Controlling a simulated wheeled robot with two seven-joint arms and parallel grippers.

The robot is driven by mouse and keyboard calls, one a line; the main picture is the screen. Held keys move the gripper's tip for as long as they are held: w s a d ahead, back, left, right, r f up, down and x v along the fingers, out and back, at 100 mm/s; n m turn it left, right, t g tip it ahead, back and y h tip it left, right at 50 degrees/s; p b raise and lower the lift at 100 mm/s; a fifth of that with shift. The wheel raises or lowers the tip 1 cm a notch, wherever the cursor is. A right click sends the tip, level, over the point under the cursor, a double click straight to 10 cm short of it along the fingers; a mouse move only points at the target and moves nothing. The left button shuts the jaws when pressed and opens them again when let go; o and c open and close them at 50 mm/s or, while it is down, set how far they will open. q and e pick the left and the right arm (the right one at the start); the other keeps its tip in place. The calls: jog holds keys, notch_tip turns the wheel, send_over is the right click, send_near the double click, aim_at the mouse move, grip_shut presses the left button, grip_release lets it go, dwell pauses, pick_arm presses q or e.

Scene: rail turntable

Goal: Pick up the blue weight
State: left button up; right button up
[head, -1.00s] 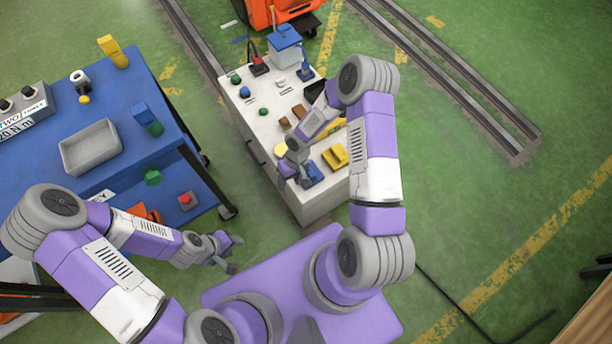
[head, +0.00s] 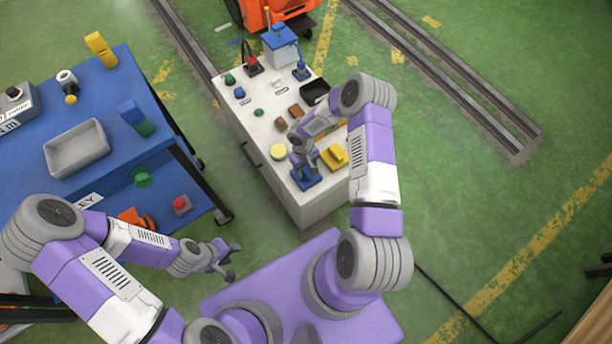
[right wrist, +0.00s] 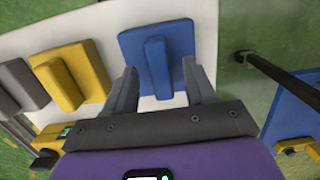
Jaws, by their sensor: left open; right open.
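The blue weight (right wrist: 158,58) is a flat square block with a raised bar handle. In the right wrist view it lies on the white cabinet top, ahead of and between the fingers of my right gripper (right wrist: 165,85). In the head view the blue weight (head: 306,180) sits at the cabinet's near corner, partly hidden by my right gripper (head: 307,165) above it. My right gripper is open and empty, and the gap to the handle is hard to judge. My left gripper (head: 232,262) is open and empty, over the floor beside the blue table.
A yellow weight (right wrist: 70,75) lies beside the blue one, with a grey weight (right wrist: 22,84) beyond it. The white cabinet (head: 262,140) also carries buttons, brown blocks and a black tray. A blue table (head: 110,185) with a grey bin (head: 77,149) stands left.

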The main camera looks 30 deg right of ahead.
grip_shut()
jog(key=shift+r, duration=0.1)
dwell(1.3)
